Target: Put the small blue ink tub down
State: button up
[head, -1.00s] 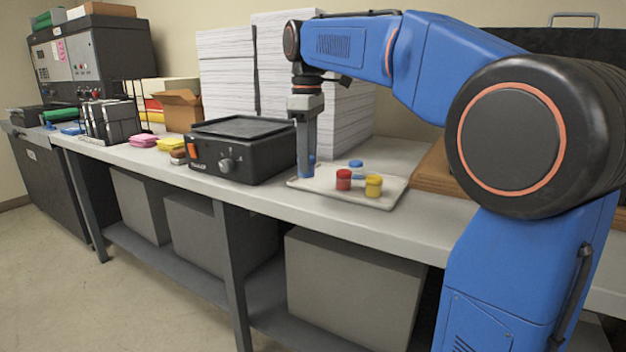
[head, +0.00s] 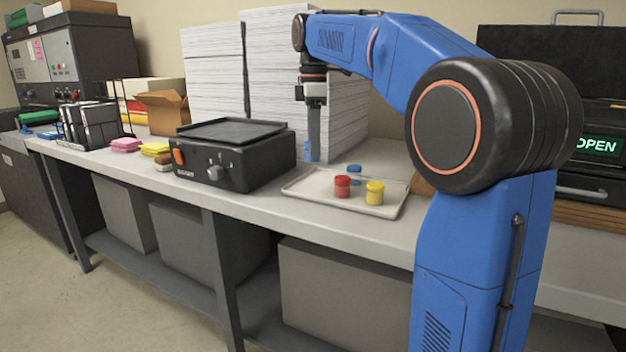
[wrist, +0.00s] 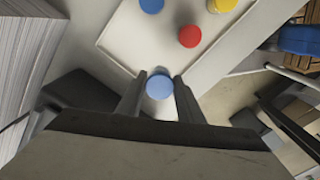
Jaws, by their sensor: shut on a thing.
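My gripper (head: 313,152) is shut on a small blue ink tub (wrist: 159,87), which shows between the two fingertips in the wrist view. In the head view a bit of this tub (head: 307,149) shows beside the finger; the rest is hidden. The gripper points down near the back left edge of a pale tray (head: 300,188), and appears a little above it. On the tray stand a red tub (head: 342,187), a yellow tub (head: 375,193) and another blue tub (head: 354,173).
A black machine (head: 235,165) with a knob stands left of the tray on the grey bench (head: 250,210). Tall paper stacks (head: 275,60) rise behind. A dark machine with an OPEN sign (head: 597,145) stands at right.

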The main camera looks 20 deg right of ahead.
jog(key=shift+f, duration=3.8)
jog(key=shift+f, duration=0.15)
jog(key=o, duration=1.1)
jog(key=shift+c, duration=0.2)
